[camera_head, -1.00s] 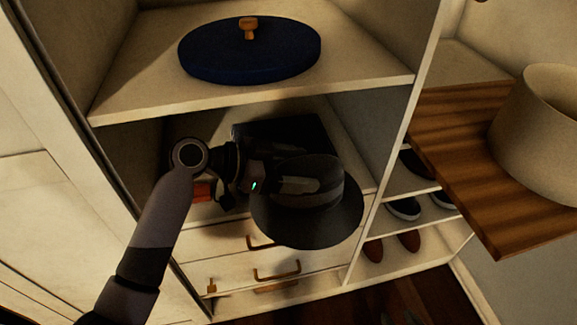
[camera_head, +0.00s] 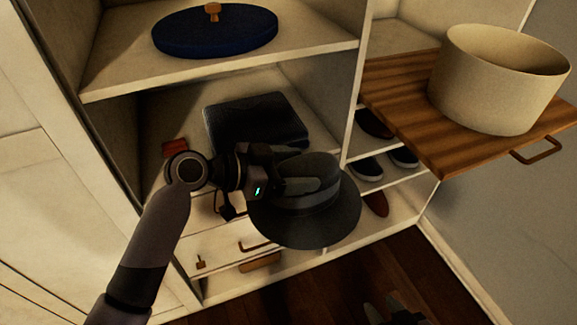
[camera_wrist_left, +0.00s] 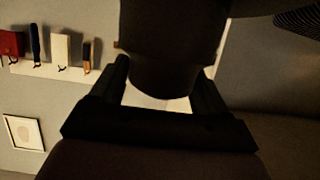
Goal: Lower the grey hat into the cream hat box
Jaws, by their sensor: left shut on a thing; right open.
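The grey hat (camera_head: 335,228), dark with a wide brim, hangs in front of the wardrobe's drawers in the head view. My left gripper (camera_head: 308,186) is shut on its crown. In the left wrist view the hat's dark crown (camera_wrist_left: 165,50) fills the space between the fingers. The cream hat box (camera_head: 485,95) is round, upright and without a lid, on a wooden pull-out board at the right. The hat is apart from it, lower and to its left. The box's floor is hidden. My right gripper (camera_head: 390,308) shows at the bottom edge, open and empty.
The wooden board (camera_head: 400,105) juts out with a handle at its front. A blue round lid (camera_head: 215,35) with a knob lies on the upper shelf. A black folded thing (camera_head: 255,122) lies behind my left gripper. Shoes (camera_head: 368,168) stand on shelves below the board.

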